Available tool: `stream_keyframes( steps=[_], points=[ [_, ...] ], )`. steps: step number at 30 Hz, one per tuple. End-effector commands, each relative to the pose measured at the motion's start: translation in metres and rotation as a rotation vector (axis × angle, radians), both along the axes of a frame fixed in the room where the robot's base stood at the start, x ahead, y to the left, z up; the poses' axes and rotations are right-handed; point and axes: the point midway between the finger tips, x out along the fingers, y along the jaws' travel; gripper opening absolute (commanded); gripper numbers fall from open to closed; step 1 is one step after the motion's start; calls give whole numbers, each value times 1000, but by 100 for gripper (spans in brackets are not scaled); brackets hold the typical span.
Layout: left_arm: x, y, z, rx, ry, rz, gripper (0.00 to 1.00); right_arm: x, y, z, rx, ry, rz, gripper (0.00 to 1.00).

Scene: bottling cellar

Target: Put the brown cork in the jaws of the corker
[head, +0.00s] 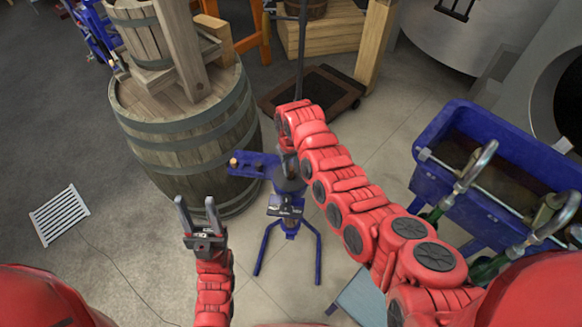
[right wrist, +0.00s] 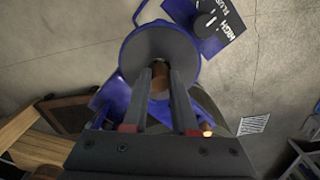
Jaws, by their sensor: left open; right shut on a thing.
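The blue corker (head: 291,226) stands on splayed legs in the middle of the head view. In the right wrist view its dark round head (right wrist: 182,48) is just beyond my fingertips. My right gripper (right wrist: 160,74) is shut on the brown cork (right wrist: 160,86), which shows between the fingers, over the round head's middle. I cannot tell whether the cork is inside the jaws or just above them. My right arm hides part of the corker in the head view. My left gripper (head: 197,204) is open and empty, left of the corker.
A small orange-brown piece (head: 234,162) sits on the corker's blue side plate (head: 258,163). A large barrel (head: 190,135) stands close on the left.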

Motion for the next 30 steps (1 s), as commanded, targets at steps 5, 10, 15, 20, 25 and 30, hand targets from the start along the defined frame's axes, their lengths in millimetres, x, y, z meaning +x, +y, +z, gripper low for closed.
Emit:
stream_keyframes(
  steps=[5, 10, 15, 20, 25, 30],
  points=[
    [0, 0, -4, 0, 0, 0, 50, 0, 0, -5, 0, 0, 0, 0],
    [0, 0, -7, 0, 0, 0, 50, 0, 0, -9, 0, 0, 0, 0],
    [0, 0, -10, 0, 0, 0, 50, 0, 0, -13, 0, 0, 0, 0],
    [0, 0, -12, 0, 0, 0, 50, 0, 0, -16, 0, 0, 0, 0],
    [0, 0, -15, 0, 0, 0, 50, 0, 0, -19, 0, -1, 0, 0],
    [0, 0, -14, 0, 0, 0, 50, 0, 0, -19, 0, -1, 0, 0]
  ],
)
